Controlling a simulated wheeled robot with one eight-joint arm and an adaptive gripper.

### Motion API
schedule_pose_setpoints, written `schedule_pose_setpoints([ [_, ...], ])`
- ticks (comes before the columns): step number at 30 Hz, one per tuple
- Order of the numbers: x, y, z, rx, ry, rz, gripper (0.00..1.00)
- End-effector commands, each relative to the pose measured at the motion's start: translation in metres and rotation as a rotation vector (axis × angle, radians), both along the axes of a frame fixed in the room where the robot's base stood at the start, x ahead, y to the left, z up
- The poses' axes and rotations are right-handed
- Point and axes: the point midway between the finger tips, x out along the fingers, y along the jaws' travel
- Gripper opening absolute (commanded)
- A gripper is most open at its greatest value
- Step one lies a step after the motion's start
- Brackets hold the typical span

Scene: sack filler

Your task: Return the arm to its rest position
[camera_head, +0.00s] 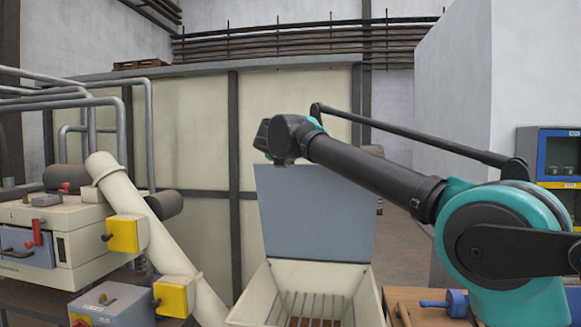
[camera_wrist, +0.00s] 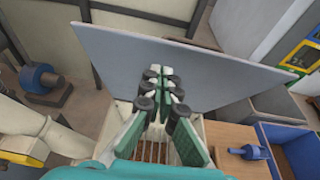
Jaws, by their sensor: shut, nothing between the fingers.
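My arm shows in the head view, reaching from the right toward the middle, its end in front of the raised grey lid (camera_head: 315,215). My gripper (camera_wrist: 160,76) shows in the wrist view with its fingers together and nothing between them. It is above the open cream hopper (camera_head: 362,300), with the lid (camera_wrist: 220,75) beyond it. I cannot tell how far the fingers are from the lid. In the head view the fingers are not visible.
Bars cross the hopper's inside. A wooden table (camera_wrist: 230,137) with a blue-ended tool (camera_wrist: 250,152) stands to its right. A slanted cream pipe (camera_head: 140,225) and a control box (camera_head: 110,302) stand left. A blue bin (camera_wrist: 300,148) is at the right.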

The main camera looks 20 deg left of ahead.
Motion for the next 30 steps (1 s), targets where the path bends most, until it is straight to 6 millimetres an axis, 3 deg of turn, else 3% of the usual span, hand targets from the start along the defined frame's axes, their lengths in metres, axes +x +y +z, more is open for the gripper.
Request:
schedule_pose_setpoints([
  [3,-0.018,-0.003,0.008,0.000,0.000,0.002,0.00],
  [9,-0.032,-0.007,0.015,0.000,-0.001,0.000,0.00],
  [14,-0.034,-0.009,0.016,0.002,0.001,-0.002,0.00],
  [17,-0.026,-0.020,0.007,0.031,0.021,-0.030,0.00],
  [20,-0.010,-0.050,-0.015,0.112,0.072,-0.106,0.00],
  [23,0.011,-0.099,-0.050,0.245,0.148,-0.230,0.00],
  [30,0.034,-0.231,-0.152,0.625,0.314,-0.584,0.00],
])
